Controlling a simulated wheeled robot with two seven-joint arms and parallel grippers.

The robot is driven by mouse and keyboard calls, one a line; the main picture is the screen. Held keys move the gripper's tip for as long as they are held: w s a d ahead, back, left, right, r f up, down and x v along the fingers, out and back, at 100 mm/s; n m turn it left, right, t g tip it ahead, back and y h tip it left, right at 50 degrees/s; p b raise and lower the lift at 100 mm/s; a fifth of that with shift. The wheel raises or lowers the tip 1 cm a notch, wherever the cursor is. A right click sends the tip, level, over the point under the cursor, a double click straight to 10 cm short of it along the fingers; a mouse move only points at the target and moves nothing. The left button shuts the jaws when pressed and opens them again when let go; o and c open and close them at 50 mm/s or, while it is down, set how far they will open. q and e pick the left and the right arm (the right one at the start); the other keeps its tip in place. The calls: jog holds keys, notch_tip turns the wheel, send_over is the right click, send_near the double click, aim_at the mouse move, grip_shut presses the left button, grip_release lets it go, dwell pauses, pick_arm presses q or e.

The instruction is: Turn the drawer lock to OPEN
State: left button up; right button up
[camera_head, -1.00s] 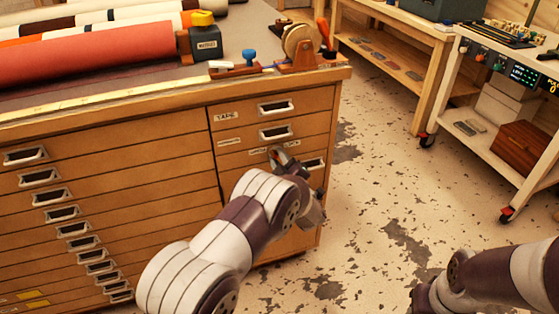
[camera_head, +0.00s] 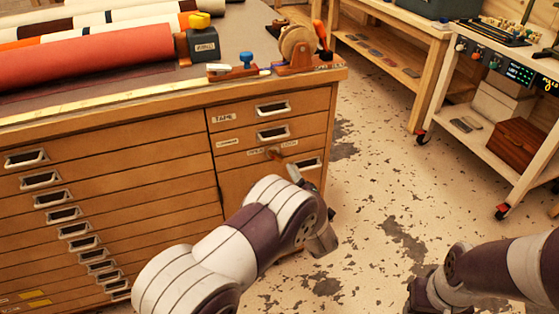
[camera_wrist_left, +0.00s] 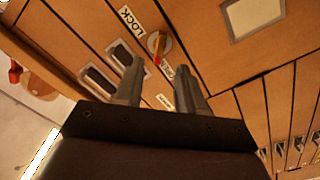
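The drawer lock is a round knob (camera_head: 273,153) on the front of the wooden cabinet, between two small labels. In the left wrist view the lock (camera_wrist_left: 157,42) has an orange-red pointer, whose lower end is towards the OPEN label (camera_wrist_left: 168,71). The LOCK label (camera_wrist_left: 131,20) is at its upper left. My left gripper (camera_head: 293,173) is just below and right of the knob. In the left wrist view its two fingers (camera_wrist_left: 158,68) are spread, with nothing between them, apart from the knob.
The cabinet (camera_head: 110,135) has several drawers with metal handles. On its top are a red roll (camera_head: 90,55), a dark block with a yellow top (camera_head: 203,43) and a tape dispenser (camera_head: 298,48). A white wheeled cart (camera_head: 470,105) stands right. Floor between is clear.

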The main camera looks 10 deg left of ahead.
pick_arm(q)
jog(key=v, duration=0.5)
